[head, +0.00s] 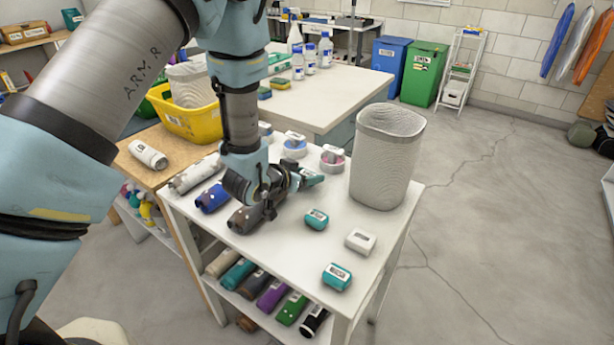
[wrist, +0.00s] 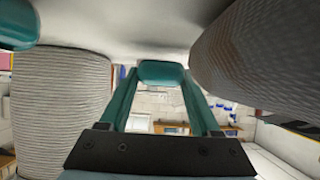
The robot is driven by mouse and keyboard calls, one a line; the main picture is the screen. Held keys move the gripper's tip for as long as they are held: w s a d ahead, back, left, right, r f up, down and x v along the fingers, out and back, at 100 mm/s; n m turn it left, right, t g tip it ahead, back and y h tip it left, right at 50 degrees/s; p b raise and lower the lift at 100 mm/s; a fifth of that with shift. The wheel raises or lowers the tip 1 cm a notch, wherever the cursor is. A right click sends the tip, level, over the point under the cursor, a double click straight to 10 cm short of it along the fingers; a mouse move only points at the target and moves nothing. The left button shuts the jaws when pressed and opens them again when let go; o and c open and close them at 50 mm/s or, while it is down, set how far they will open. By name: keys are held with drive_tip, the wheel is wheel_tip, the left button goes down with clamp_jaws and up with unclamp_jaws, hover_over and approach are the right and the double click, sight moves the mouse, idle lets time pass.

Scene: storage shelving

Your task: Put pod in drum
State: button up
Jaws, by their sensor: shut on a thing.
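My gripper (head: 302,181) is low over the white table, pointing right toward the drum. It is shut on a teal pod (wrist: 162,73), which sits between the fingertips in the wrist view. In the head view the held pod is hard to tell from my teal fingers. The grey ribbed drum (head: 385,165) stands upright and open-topped to the right of my gripper, apart from it; it also fills the left of the wrist view (wrist: 58,115). Loose teal pods (head: 316,220) (head: 337,277) and a white pod (head: 360,241) lie nearer the front.
Lying bottles, white (head: 194,175), blue (head: 212,198) and dark grey (head: 246,217), are left of and beneath my gripper. Two round rolls (head: 295,148) (head: 332,160) sit behind it. A yellow crate (head: 190,122) stands on the wooden bench. Floor right of the table is clear.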

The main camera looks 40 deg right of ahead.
drive_tip(key=shift+f, duration=0.55)
drive_tip(key=shift+f, duration=0.2)
drive_tip(key=o, duration=1.3)
drive_tip(key=shift+r, duration=0.15)
drive_tip(key=shift+a+r, duration=0.1)
drive_tip(key=shift+r, duration=0.05)
drive_tip(key=b+v, duration=0.2)
drive_tip(key=v, duration=1)
drive_tip(key=shift+b, duration=0.3)
